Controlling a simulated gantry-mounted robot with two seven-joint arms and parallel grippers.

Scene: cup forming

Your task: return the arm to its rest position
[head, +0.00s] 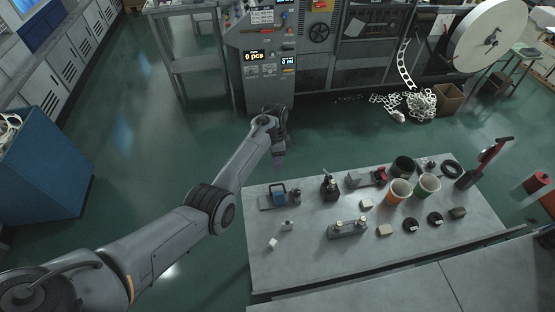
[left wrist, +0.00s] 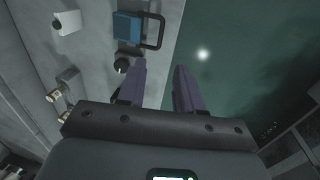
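My left arm comes in from the left, stretched toward the back. My left gripper (head: 279,158) hangs over the floor just past the back left corner of the grey table (head: 275,270). My right gripper is in neither view.
The table holds a small white block (head: 272,243), an orange cup (head: 398,193), a green cup (head: 427,186) and a red-topped upright tool (head: 487,160). A grey machine (head: 262,70) stands behind the table. A blue bin (head: 40,165) is at far left. Floor between bin and table is clear.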

